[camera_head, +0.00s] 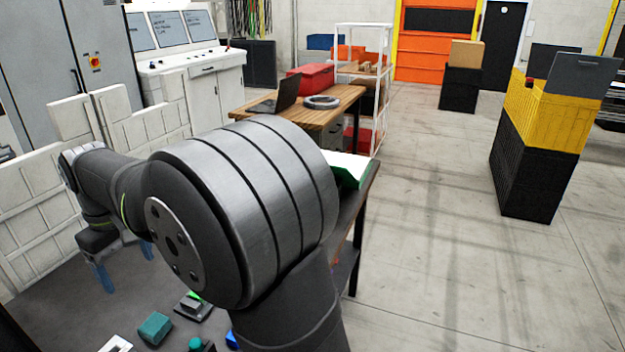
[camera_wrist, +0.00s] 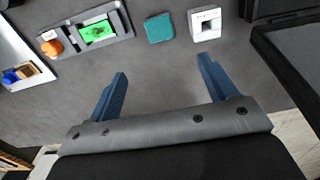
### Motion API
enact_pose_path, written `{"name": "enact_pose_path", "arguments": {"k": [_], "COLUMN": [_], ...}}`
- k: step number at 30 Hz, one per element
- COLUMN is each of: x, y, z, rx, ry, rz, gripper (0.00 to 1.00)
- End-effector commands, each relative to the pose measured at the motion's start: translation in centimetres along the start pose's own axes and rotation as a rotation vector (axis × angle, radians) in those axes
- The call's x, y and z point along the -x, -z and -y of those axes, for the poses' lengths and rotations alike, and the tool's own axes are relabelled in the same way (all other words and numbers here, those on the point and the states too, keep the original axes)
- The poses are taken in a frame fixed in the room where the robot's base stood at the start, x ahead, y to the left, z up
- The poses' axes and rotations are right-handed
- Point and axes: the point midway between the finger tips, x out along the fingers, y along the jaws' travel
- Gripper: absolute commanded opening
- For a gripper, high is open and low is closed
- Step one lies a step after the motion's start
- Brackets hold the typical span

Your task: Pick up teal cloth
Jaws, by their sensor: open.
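The teal cloth (camera_wrist: 159,28) is a small, flat, roughly square piece lying on the dark grey table surface, near the top middle of the wrist view. In the head view the teal cloth (camera_head: 155,328) lies at the lower left. My gripper (camera_wrist: 161,72) is open and empty, with its two blue fingers spread wide apart. The cloth is beyond the fingertips in the wrist view, apart from them. In the head view my gripper (camera_head: 122,270) hangs above the table, left of the cloth; my arm covers part of the table.
Beside the cloth are a white block with a square opening (camera_wrist: 205,22) and a grey fixture (camera_wrist: 88,32) with a green insert and an orange piece. A white-edged tray (camera_wrist: 22,65) with small blue and yellow parts lies left. A dark bin (camera_wrist: 295,55) stands right.

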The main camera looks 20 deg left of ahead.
Motion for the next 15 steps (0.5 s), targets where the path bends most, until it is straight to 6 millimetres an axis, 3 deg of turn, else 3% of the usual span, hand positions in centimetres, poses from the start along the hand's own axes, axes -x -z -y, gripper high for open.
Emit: {"name": "enact_pose_path", "arguments": {"k": [11,15], "x": [-1.0,-2.9], "y": [-0.2,-0.2], "z": [-0.2,-0.2], "rx": [0.026,0.026], "ry": [0.000,0.001], "rz": [0.001,0.004], "gripper": [0.78,0.78]}}
